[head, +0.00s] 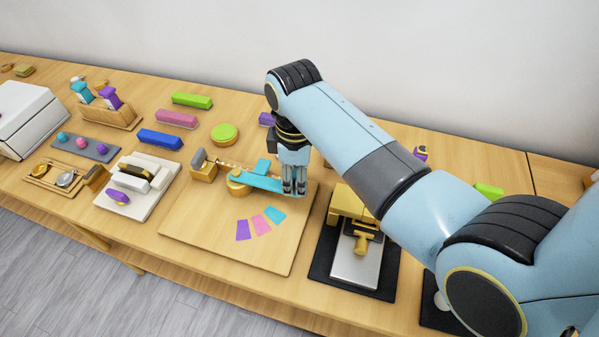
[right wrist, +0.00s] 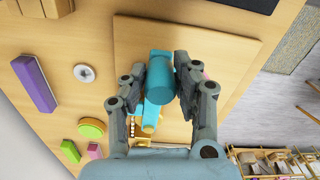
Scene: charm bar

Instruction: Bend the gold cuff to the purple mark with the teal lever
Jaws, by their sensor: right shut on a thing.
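The teal lever (head: 255,180) lies over a round gold post (head: 236,189) on a wooden board (head: 200,222). My right gripper (head: 294,192) points down at the lever's right end. In the right wrist view, the right gripper (right wrist: 186,82) is shut on the lever's upright teal handle (right wrist: 187,76). A thin gold strip, seemingly the gold cuff (head: 226,164), runs from a gold block (head: 203,170) toward the lever; its far part is hidden. A purple mark (head: 243,230), a pink mark (head: 261,225) and a teal mark (head: 275,216) fan out on the board in front. My left gripper is not in view.
A gold press on a dark mat (head: 318,268) stands right of the board. A white tray (head: 160,201) with pale blocks sits to the left. Green, pink and blue bars and a green disc (head: 224,134) lie behind.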

